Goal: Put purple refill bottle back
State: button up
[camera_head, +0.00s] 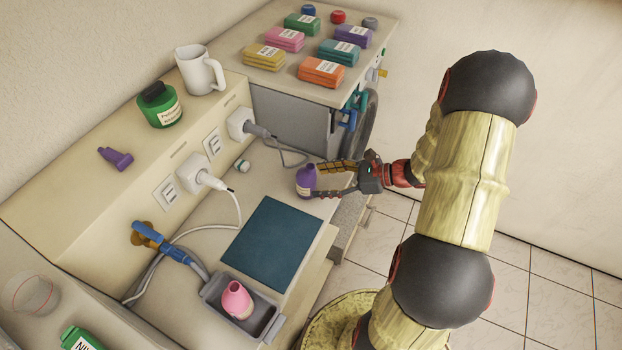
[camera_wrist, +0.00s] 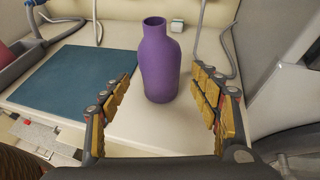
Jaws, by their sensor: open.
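The purple refill bottle (camera_head: 306,180) stands upright on the beige counter, to the right of the dark teal mat. In the wrist view the purple bottle (camera_wrist: 161,62) stands between and a little beyond my open fingers, with a gap on each side. My gripper (camera_head: 327,181) is low over the counter, its fingers reaching toward the bottle from the right. It also shows in the wrist view (camera_wrist: 162,95). A grey tray (camera_head: 273,329) at the front of the counter holds a pink bottle (camera_head: 236,300), with bare room beside it.
The teal mat (camera_head: 266,243) lies flat and empty. A purple nozzle-like piece (camera_head: 116,158), a green jar (camera_head: 160,105) and a white mug (camera_head: 200,70) sit on the raised ledge. Plugs and cables (camera_head: 236,210) run along the wall side. Coloured packs (camera_head: 322,72) cover the far surface.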

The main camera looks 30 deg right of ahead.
jog(key=p+v, duration=0.1)
jog(key=v, duration=0.6)
jog(key=s+a+r+n+g+h, duration=0.25)
jog(key=a+r+n+g, duration=0.2)
jog(key=a+n, duration=0.25)
jog(key=s+a+r+n+g+h, duration=0.1)
jog(key=s+a+r+n+g, duration=0.2)
jog(key=a+r+n, duration=0.4)
jog(key=s+a+r+n+t+h, duration=0.4)
jog(key=s+r+n+h, duration=0.2)
jog(key=r+n, duration=0.3)
jog(key=s+n, duration=0.1)
jog(key=n, duration=0.2)
jog(key=shift+s+a+r, duration=0.2)
jog(key=shift+a+r, duration=0.05)
jog(key=shift+a, duration=0.15)
jog(key=shift+a+h, duration=0.1)
jog(key=shift+h, duration=0.15)
